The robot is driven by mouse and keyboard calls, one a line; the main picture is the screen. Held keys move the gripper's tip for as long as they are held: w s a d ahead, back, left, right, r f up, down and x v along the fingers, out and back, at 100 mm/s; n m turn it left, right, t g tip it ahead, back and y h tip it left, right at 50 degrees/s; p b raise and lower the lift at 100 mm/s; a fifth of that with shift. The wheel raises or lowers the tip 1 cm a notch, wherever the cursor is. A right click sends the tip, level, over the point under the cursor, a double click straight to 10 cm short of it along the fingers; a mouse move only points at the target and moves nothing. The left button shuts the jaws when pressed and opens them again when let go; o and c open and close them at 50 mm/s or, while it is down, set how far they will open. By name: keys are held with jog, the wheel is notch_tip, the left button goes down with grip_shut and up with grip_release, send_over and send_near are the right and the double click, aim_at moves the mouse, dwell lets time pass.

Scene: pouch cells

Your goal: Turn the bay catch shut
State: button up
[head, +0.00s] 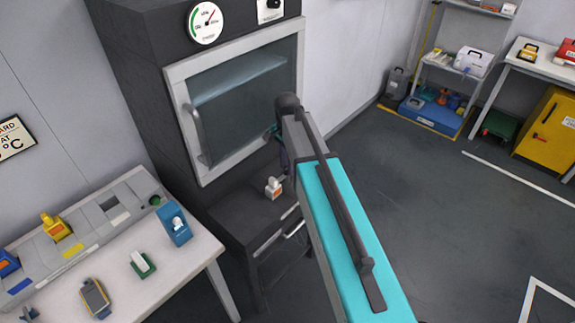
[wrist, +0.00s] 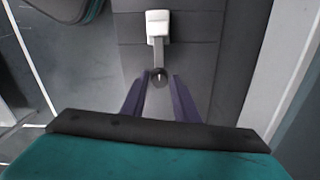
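In the wrist view, my gripper (wrist: 159,78) has its two purple fingers apart, with a small dark round part (wrist: 158,77) with a light mark between their tips. A short grey stem runs from it to a white block (wrist: 158,25) on the dark panelled surface. I cannot tell for sure whether this is the bay catch, or whether the fingers touch it. In the head view, my arm hides most of the gripper at the dark cabinet's front. A white-topped piece with an orange part (head: 273,187) is on the cabinet's ledge, just left of the arm.
The cabinet's glazed door (head: 240,95) looks closed, with a grey handle (head: 197,135) on its left. A white bench (head: 185,258) with coloured fixtures stands at lower left. A shelf, a table and a yellow cabinet (head: 548,125) stand at right. The floor between is clear.

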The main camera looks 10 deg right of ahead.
jog(key=shift+o, duration=1)
jog(key=shift+r, duration=0.1)
notch_tip(320, 180, up, 14)
jog(key=b, duration=0.3)
jog(key=shift+f, duration=0.2)
dwell(0.4)
